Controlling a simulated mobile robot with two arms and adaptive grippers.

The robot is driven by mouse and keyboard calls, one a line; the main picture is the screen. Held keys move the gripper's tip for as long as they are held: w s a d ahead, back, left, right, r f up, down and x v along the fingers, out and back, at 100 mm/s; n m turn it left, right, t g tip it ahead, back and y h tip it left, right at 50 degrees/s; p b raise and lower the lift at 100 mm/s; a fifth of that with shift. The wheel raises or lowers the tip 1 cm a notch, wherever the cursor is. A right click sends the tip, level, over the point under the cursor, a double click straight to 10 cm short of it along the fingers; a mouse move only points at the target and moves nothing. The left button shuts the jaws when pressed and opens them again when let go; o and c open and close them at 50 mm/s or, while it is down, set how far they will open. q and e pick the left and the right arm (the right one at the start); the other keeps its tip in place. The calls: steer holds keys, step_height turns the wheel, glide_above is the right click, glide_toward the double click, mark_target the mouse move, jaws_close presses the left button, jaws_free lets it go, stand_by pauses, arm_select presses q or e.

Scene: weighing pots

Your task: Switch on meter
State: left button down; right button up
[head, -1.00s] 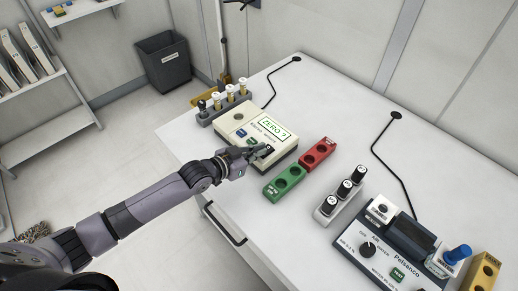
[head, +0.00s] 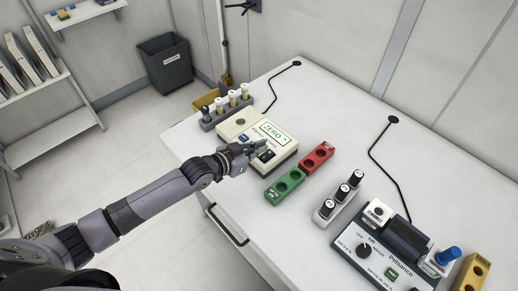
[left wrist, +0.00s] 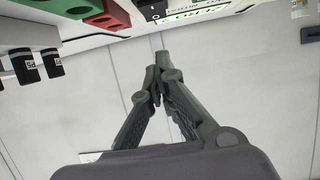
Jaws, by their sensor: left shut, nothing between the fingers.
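The meter (head: 240,122) is a cream box on the white table. Its lit display (head: 274,131) has green text that seems to read "ZERO ?". A black switch (head: 267,155) is on its front right part, and a blue button (head: 243,138) is to the left. My left gripper (head: 257,147) is shut and empty, with its fingertips over the front panel between the two; contact cannot be told. In the left wrist view the closed fingers (left wrist: 160,70) point toward the meter's edge, with the green display (left wrist: 195,14) above them. My right gripper is not in view.
Green (head: 285,187) and red (head: 317,158) holders sit right of the meter. A grey rack with black-capped vials (head: 338,200) and a second device (head: 385,255) are further right.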

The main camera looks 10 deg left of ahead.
arm_select(q)
steer(key=f+b+v, duration=0.1)
steer(key=b+v, duration=0.1)
steer(key=v, duration=0.8)
steer(key=shift+s+a, duration=0.3)
steer(key=shift+s, duration=0.1)
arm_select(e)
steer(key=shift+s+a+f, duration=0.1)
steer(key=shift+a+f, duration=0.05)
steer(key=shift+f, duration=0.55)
arm_select(q)
steer(key=shift+f, duration=0.1)
